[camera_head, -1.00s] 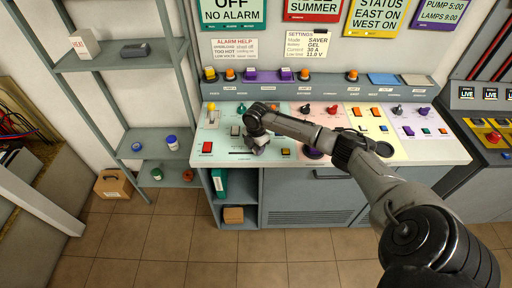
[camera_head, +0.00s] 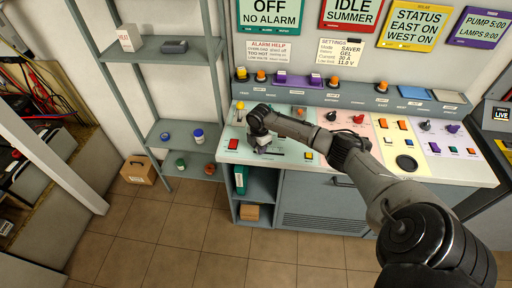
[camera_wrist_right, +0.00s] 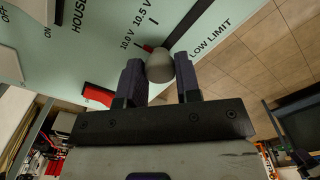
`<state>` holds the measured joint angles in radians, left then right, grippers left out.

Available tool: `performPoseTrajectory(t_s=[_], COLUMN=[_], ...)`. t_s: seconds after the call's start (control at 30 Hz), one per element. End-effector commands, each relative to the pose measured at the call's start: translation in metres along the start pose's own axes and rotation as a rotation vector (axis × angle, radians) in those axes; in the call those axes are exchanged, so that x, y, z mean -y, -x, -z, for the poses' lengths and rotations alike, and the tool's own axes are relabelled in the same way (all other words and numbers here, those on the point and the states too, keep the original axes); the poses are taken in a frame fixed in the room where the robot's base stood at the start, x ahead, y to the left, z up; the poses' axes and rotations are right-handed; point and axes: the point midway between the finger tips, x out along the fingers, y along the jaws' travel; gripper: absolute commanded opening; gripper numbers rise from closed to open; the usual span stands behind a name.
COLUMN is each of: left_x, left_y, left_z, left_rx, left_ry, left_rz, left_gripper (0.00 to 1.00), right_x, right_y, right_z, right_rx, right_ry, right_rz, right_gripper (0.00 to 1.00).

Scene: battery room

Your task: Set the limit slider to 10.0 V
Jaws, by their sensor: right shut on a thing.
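In the right wrist view, the grey knob of the limit slider (camera_wrist_right: 160,67) stands between the two fingers of my right gripper (camera_wrist_right: 160,80), which are shut on it. The knob is at the end of the dark slot nearest the "10.0 V" label (camera_wrist_right: 130,38), by a small red mark. The "10.5 V" label (camera_wrist_right: 142,20) is just beyond, and "LOW LIMIT" is printed beside the slot. In the head view, my right gripper (camera_head: 261,144) is down at the front left of the panel, hiding most of the knob.
A red button (camera_head: 233,143) is just left of the gripper, and a yellow button (camera_head: 308,155) is to the right of the slot. Several knobs and switches cover the rest of the console (camera_head: 458,176). A shelf (camera_head: 160,51) stands at the left.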

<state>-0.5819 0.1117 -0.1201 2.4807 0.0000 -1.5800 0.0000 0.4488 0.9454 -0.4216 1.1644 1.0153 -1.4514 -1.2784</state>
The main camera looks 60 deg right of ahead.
Motion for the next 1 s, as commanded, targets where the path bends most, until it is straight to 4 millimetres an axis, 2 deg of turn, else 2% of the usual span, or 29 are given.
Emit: performPoseTrajectory(t_s=[0.4,0.43,0.6,0.7,1.0], left_x=[0.0027,0.0030,0.0043,0.0044,0.0030], left_y=[0.0017,0.0016,0.0016,0.0016,0.0025], left_z=[0.0008,0.0007,0.0007,0.0009,0.0014], left_rx=[0.000,0.000,0.000,0.000,-0.001], left_ry=[-0.008,-0.009,-0.013,-0.013,-0.008], left_rz=[0.007,0.008,0.011,0.011,0.007], left_gripper=[0.75,0.75,0.75,0.75,0.75], right_x=[-0.0018,-0.0019,-0.0015,-0.0013,-0.0012], right_y=[0.0004,0.0004,0.0003,0.0002,0.0057], right_z=[-0.0021,-0.0020,-0.0024,-0.0028,-0.0035], right_rx=[-0.004,-0.005,-0.003,-0.002,-0.001], right_ry=[-0.014,-0.014,-0.014,-0.014,-0.014], right_rz=[-0.004,-0.005,-0.003,-0.002,-0.001], right_gripper=[0.00,0.34,0.50,0.57,0.57])
